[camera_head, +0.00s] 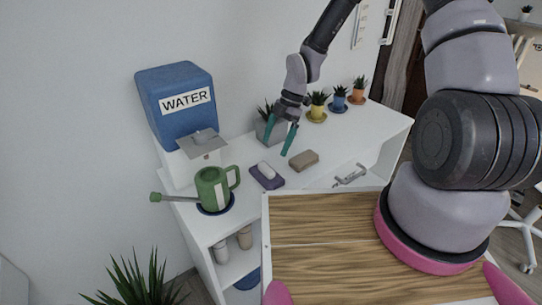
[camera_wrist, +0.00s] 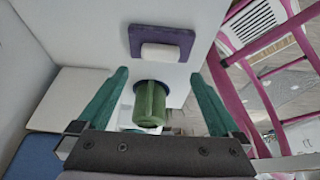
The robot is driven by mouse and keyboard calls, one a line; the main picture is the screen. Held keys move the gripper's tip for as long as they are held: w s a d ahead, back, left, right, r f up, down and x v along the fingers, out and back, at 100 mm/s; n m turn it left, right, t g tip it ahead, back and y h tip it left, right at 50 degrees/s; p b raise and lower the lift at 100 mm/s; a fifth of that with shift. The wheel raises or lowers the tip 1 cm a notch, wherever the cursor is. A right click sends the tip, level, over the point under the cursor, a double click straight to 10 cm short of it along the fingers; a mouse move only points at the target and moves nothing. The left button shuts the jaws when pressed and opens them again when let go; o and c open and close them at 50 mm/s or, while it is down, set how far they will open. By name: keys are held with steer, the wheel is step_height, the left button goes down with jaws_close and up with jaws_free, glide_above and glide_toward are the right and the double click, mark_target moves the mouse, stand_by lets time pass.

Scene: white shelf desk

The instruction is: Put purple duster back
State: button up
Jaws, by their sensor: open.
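The purple duster (camera_head: 262,180) is a flat purple slab lying on the white desktop, with a small white block (camera_head: 266,169) on it. In the wrist view the duster (camera_wrist: 187,42) is at the top centre, beyond the fingertips, with the white block on it. My gripper (camera_head: 278,147) is open and empty, pointing down over the desk, up and to the right of the duster in the head view. In the wrist view the gripper (camera_wrist: 160,74) has its teal fingers spread wide, apart from the duster.
A tan block (camera_head: 303,160) lies right of the duster. A green watering can (camera_head: 212,188) stands left, near a blue water dispenser (camera_head: 180,85). A grey planter (camera_head: 268,130) and several small potted plants (camera_head: 318,108) line the back. A metal handle-like object (camera_head: 350,176) is at right.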

steer(key=d+r+m+t+h, duration=0.1)
steer(key=d+r+m+t, duration=0.1)
steer(key=d+r+m, duration=0.75)
steer(key=d+r+m+t+h, duration=0.2)
steer(key=d+r+m+t, duration=0.15)
steer(key=r, duration=1.15)
steer(key=s+d+r+m+t, duration=0.2)
steer(key=s+d+r+m, duration=0.1)
steer(key=s+r+m, duration=0.4)
steer(key=s+d+r+m+t+y, duration=0.1)
steer(key=s+d+r+m+t, duration=0.1)
steer(key=s+r+m, duration=0.5)
step_height(320, 180, up, 2)
steer(key=shift+s+d+r+m, duration=0.1)
steer(key=shift+s+d+m, duration=0.1)
steer(key=shift+d+m, duration=0.75)
steer(key=shift+a, duration=0.1)
